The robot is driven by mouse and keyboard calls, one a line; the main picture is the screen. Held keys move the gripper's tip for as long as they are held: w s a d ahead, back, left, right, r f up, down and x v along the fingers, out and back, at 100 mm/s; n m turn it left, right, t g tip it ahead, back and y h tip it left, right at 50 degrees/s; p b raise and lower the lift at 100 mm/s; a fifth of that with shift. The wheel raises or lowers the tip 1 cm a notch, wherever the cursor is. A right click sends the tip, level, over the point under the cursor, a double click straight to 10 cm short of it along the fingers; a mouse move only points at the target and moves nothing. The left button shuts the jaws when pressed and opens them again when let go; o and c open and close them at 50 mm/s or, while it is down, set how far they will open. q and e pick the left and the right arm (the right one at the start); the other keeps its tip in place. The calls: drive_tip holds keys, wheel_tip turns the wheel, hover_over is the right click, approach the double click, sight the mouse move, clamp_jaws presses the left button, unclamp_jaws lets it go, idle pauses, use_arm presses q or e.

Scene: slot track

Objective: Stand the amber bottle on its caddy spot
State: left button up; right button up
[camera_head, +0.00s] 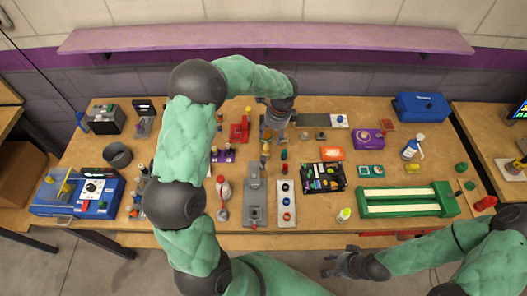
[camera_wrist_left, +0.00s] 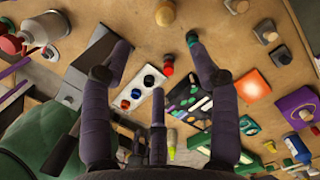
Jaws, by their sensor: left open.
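A small amber-brown upright shape (camera_head: 265,152), which may be the amber bottle, is just below my left gripper (camera_head: 272,132) in the head view. The arm and gripper partly cover that area. I cannot tell which holder is the caddy; a small purple rack (camera_head: 223,157) with several small items stands left of the gripper. My right gripper (camera_head: 328,266) is open and empty in front of the table's front edge.
A grey fixture (camera_head: 254,203) and a white panel with round knobs (camera_head: 286,212) are in front of my left gripper. A black tray of small parts (camera_head: 323,178) and a green frame (camera_head: 405,200) lie to the right. A blue machine (camera_head: 78,193) stands left.

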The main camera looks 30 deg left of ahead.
sight(267, 146)
use_arm(q)
drive_tip(key=f, duration=0.2)
drive_tip(key=a+f, duration=0.1)
drive_tip(key=f, duration=0.1)
drive_tip(key=f+b, duration=0.1)
drive_tip(key=f, duration=0.2)
drive_tip(key=shift+w+a, duration=0.15)
drive_tip(key=shift+a, duration=0.1)
drive_tip(key=f, duration=0.1)
drive_tip(key=a+f, duration=0.1)
drive_tip(key=f, duration=0.2)
drive_tip(key=shift+w+a+f+b, duration=0.2)
drive_tip(key=shift+w+f+b, duration=0.05)
drive_tip(key=shift+f+b, duration=0.1)
drive_tip(key=shift+r, duration=0.1)
drive_tip(key=shift+c, duration=0.3)
clamp_jaws()
